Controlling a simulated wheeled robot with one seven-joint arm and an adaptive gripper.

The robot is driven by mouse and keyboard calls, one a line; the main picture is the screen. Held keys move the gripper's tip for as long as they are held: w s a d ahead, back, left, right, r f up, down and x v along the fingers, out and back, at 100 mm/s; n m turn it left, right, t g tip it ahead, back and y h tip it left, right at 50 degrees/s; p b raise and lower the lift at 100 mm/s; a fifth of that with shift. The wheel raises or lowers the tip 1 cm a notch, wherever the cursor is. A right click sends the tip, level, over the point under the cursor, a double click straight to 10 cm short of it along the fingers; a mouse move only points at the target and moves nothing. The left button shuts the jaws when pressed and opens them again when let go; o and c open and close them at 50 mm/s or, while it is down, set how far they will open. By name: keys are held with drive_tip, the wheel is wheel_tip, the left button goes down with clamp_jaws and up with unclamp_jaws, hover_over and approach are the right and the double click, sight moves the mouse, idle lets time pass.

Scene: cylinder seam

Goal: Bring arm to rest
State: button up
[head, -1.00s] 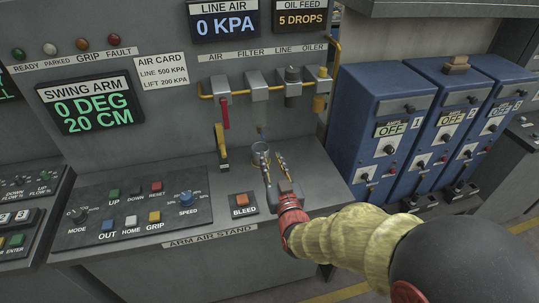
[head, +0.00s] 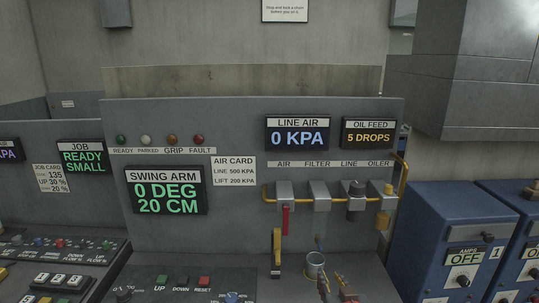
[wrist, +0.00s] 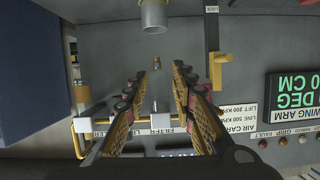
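The swing arm display (head: 166,191) on the grey stand reads 0 DEG, 20 CM. Above it are the READY (head: 121,139), PARKED (head: 146,140), GRIP (head: 172,140) and FAULT (head: 198,140) lamps; I cannot tell which are lit. My gripper (head: 332,281) is at the bottom edge in the head view, near a grey cup (head: 315,265). In the wrist view its fingers (wrist: 155,72) are apart with nothing between them.
The line air display (head: 297,134) reads 0 KPA; oil feed (head: 369,133) reads 5 DROPS. Yellow piping (head: 268,193) with a hanging red handle (head: 285,220) and a yellow lock lever (head: 276,250) juts from the panel. Blue cabinets (head: 440,225) stand right.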

drive_tip(key=s+d+r+g, duration=0.1)
drive_tip(key=s+g, duration=0.3)
drive_tip(key=s, duration=0.8)
drive_tip(key=s+d+r+g, duration=0.1)
drive_tip(key=s+g, duration=0.3)
drive_tip(key=s, duration=0.9)
drive_tip(key=shift+s+d+r, duration=0.2)
drive_tip(key=shift+s+r, duration=0.05)
drive_tip(key=shift+r, duration=0.3)
